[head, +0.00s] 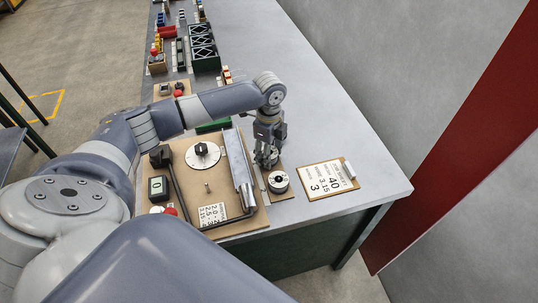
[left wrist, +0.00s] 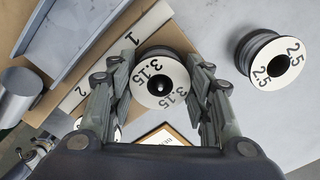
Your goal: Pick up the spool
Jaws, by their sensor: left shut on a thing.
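The spool (left wrist: 160,82) has a white face marked 3.15 and a dark hub. It sits between the fingers of my left gripper (left wrist: 160,92) in the left wrist view, with the fingers shut on its sides. In the head view my left gripper (head: 267,155) points down at the table, just right of the brown board, and largely hides the spool. I cannot tell whether the spool touches the table. My right gripper is not in view.
Another spool (left wrist: 271,60), marked 2.5, stands apart at the right. A white-topped spool (head: 278,181) stands near my gripper. An order card (head: 327,179) lies to its right. The brown board (head: 185,222) with a metal channel (head: 239,165) is left. The far-right table is clear.

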